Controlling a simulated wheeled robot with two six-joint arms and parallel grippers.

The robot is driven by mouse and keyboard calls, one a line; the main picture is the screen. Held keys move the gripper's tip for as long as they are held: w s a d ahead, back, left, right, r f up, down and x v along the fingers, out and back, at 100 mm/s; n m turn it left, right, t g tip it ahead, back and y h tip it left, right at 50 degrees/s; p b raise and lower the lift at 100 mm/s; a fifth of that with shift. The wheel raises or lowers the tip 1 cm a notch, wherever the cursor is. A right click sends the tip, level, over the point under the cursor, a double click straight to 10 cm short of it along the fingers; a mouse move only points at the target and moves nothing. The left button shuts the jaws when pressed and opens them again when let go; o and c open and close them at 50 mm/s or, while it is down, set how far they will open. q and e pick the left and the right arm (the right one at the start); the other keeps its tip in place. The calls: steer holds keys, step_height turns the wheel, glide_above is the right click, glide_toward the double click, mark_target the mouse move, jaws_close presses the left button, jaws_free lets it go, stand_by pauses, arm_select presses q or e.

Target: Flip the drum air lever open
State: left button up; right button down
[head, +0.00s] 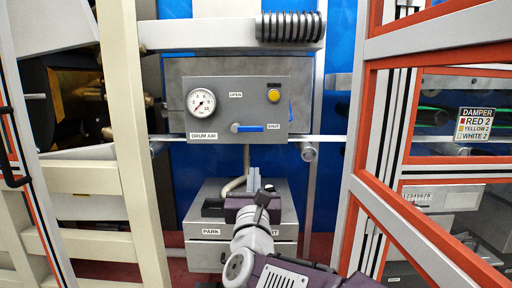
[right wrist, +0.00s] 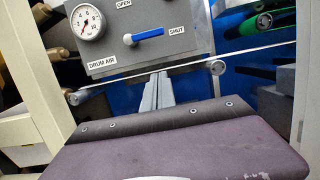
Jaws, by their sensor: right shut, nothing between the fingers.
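The drum air panel (head: 262,108) is a grey plate with a round gauge, a yellow button and OPEN and SHUT labels. Its blue lever (head: 252,128) lies level, pointing right toward the SHUT label; OPEN is above it. In the right wrist view the blue lever (right wrist: 148,34) shows above the fingers. My right gripper (head: 254,178) is shut and empty, below the panel and apart from the lever; its fingers (right wrist: 158,92) point up toward the panel. My left gripper is not in view.
A grey box labelled PARK (head: 211,232) stands below the panel, partly hidden by my right arm. A thin rail (head: 335,138) crosses at the panel's lower edge. Cream beams (head: 128,120) stand left, and an orange-edged frame (head: 362,140) stands right.

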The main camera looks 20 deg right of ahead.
mark_target(258, 129)
steer(key=w+d+r+p, duration=0.1)
steer(key=w+r, duration=0.1)
steer(key=w, duration=0.1)
steer(key=w+r+p, duration=0.1)
steer(key=w+r, duration=0.1)
steer(key=w, duration=0.1)
steer(key=w+d+r+p, duration=0.1)
steer(key=w+r, duration=0.1)
steer(key=w, duration=0.1)
steer(key=shift+w+d+r, duration=0.2)
steer(key=shift+d, duration=0.15)
